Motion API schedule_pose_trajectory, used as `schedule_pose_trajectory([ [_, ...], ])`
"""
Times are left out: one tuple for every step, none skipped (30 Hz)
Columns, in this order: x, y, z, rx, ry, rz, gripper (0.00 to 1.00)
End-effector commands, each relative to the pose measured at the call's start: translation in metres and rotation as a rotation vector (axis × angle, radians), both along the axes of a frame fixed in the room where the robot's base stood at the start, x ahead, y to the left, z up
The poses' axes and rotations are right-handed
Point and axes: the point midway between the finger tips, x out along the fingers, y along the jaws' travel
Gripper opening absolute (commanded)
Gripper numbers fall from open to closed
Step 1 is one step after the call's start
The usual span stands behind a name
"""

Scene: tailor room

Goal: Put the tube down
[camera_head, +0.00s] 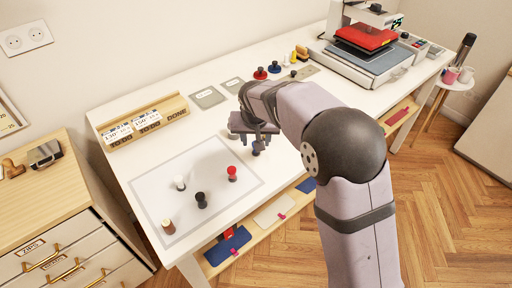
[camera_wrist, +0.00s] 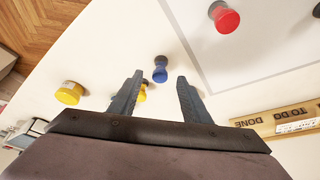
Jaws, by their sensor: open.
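My gripper (camera_head: 255,138) is open and empty over the white table, pointing down. In the wrist view its two fingers (camera_wrist: 158,88) stand apart. A small blue tube (camera_wrist: 160,69) stands upright on the bare table, in the gap's line just beyond the fingertips and clear of both. In the head view the blue tube (camera_head: 258,147) shows right below the gripper, partly covered by it. Its base is hard to make out. Which tube the task means is not clear from the pictures.
A red-topped piece (camera_wrist: 223,17) stands on the pale mat (camera_head: 150,170), with black, white and brown ones. Two yellow pieces, one clear (camera_wrist: 68,93), one partly behind a finger, show in the wrist view. A DONE rack (camera_head: 145,118) and a press (camera_head: 370,45) stand behind.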

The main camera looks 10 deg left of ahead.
Motion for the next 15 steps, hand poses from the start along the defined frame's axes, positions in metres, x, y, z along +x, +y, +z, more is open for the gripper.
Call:
schedule_pose_trajectory([
  [0.0,0.0,-0.001,-0.001,0.001,0.0,0.43],
  [0.001,0.0,-0.003,-0.001,0.002,0.0,0.43],
  [0.002,0.0,-0.005,-0.002,0.003,0.0,0.43],
  [0.003,0.0,-0.007,-0.001,0.002,0.001,0.43],
  [0.004,0.0,-0.01,-0.002,0.003,0.0,0.43],
  [0.005,0.0,-0.014,-0.003,0.004,0.0,0.43],
  [0.007,0.0,-0.017,-0.002,0.003,0.0,0.43],
  [0.008,0.0,-0.02,-0.002,0.003,0.0,0.43],
  [0.01,0.001,-0.024,-0.003,0.004,0.0,0.43],
  [0.011,0.001,-0.027,-0.002,0.003,0.0,0.43],
  [0.013,0.001,-0.032,-0.002,0.003,0.001,0.43],
  [0.014,0.001,-0.035,-0.002,0.003,0.001,0.43],
  [0.015,0.001,-0.038,-0.002,0.003,0.001,0.43],
  [0.016,0.001,-0.041,-0.001,0.002,0.001,0.43],
  [0.017,0.002,-0.043,0.0,0.001,0.001,0.43],
])
